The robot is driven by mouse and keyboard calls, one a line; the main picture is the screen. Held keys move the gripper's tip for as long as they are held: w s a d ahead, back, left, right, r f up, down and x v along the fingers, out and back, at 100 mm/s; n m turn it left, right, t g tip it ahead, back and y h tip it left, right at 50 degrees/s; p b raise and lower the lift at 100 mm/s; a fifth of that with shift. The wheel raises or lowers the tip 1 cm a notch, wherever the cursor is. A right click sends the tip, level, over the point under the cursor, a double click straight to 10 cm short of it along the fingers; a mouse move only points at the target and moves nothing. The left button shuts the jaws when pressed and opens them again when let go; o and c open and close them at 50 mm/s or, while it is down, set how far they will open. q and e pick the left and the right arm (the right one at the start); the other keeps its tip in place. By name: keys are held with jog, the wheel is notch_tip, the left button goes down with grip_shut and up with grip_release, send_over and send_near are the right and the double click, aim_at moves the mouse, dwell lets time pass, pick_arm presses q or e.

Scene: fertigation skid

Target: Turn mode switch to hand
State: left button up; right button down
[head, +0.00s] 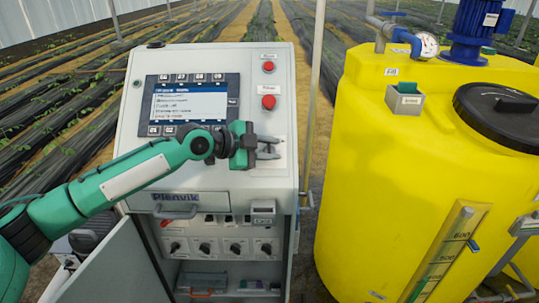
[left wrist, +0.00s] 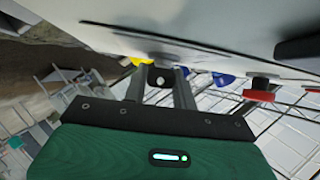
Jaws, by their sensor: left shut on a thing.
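The mode switch (left wrist: 160,76) is a small dark knob on the pale sloping panel of the grey cabinet (head: 205,180). My left gripper (head: 270,147) reaches it from the left, to the right of and below the screen, with its fingers against the panel. In the left wrist view the two grey fingers (left wrist: 160,90) are shut on the knob, one on each side. In the head view the fingers hide most of the knob, so its pointing direction cannot be read. My right gripper is in neither view.
Two red buttons (head: 268,102) sit above the gripper, and the screen (head: 195,102) is to its left. Below, a door (head: 115,270) stands open before a row of dark rotary knobs (head: 205,248). A yellow tank (head: 365,180) stands close on the right.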

pick_arm(q)
jog(key=shift+m+g, duration=0.3)
jog(key=shift+o, duration=0.2)
jog(key=shift+b, duration=0.3)
jog(key=o, duration=1)
jog(key=shift+c, duration=0.2)
